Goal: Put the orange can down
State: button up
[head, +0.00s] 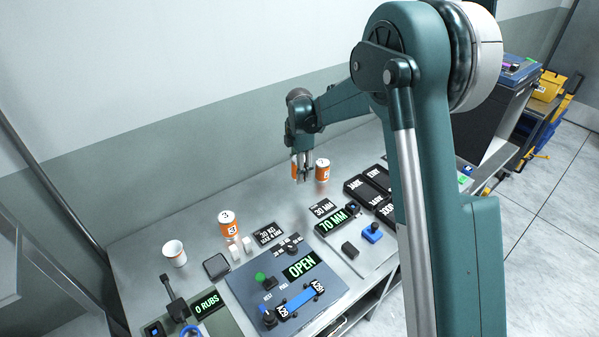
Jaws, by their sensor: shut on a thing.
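My gripper (303,178) points down over the back part of the grey table and is shut on an orange can (294,169). Most of that can is hidden behind the fingers; only an orange strip shows at their left. I cannot tell whether its base touches the table. A second orange and white can (322,170) stands upright close to the right of the gripper. A third orange and white can (228,224), marked 3, stands upright farther left on the table.
A white cup (174,253), white blocks (240,246) and a dark square pad (216,265) are at left. A control panel reading OPEN (299,267) is in front, a 70 MM display (333,221) and black labelled blocks (366,190) at right. Bare table (262,205) lies left of the gripper.

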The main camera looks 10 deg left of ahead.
dwell(0.4)
jog(key=s+a, duration=0.4)
jog(key=a, duration=0.8)
jog(key=n, duration=0.2)
send_over(168, 237)
jog(key=shift+s+r, duration=0.1)
jog(key=shift+r, duration=0.05)
jog(key=shift+f, duration=3.15)
jog(key=shift+f, duration=1.85)
